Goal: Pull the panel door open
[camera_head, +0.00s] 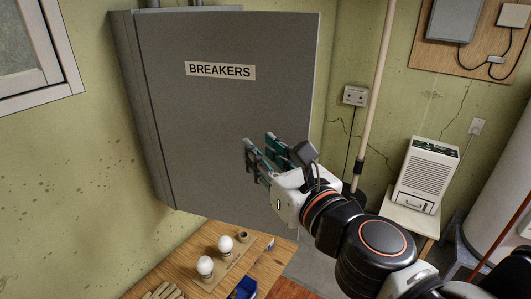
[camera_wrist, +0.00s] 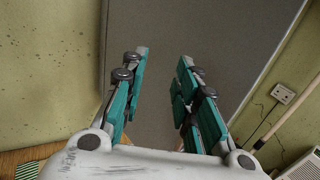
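The grey breaker panel door (camera_head: 215,115) fills the upper middle of the head view, with a "BREAKERS" label (camera_head: 220,71) near its top. Its box side shows as a narrow strip along the left. My gripper (camera_head: 259,146) is in front of the door's lower right part. In the wrist view my gripper (camera_wrist: 163,56) is open, with its two teal fingers apart and nothing between them. The grey door (camera_wrist: 190,25) is behind them; contact cannot be told.
A wooden table (camera_head: 150,285) below the panel holds light bulbs (camera_head: 225,244), a glove (camera_head: 162,291) and a blue item (camera_head: 243,288). A pole (camera_head: 375,90) and a white dehumidifier-like unit (camera_head: 427,170) stand to the right. A wall outlet (camera_head: 355,95) is right of the panel.

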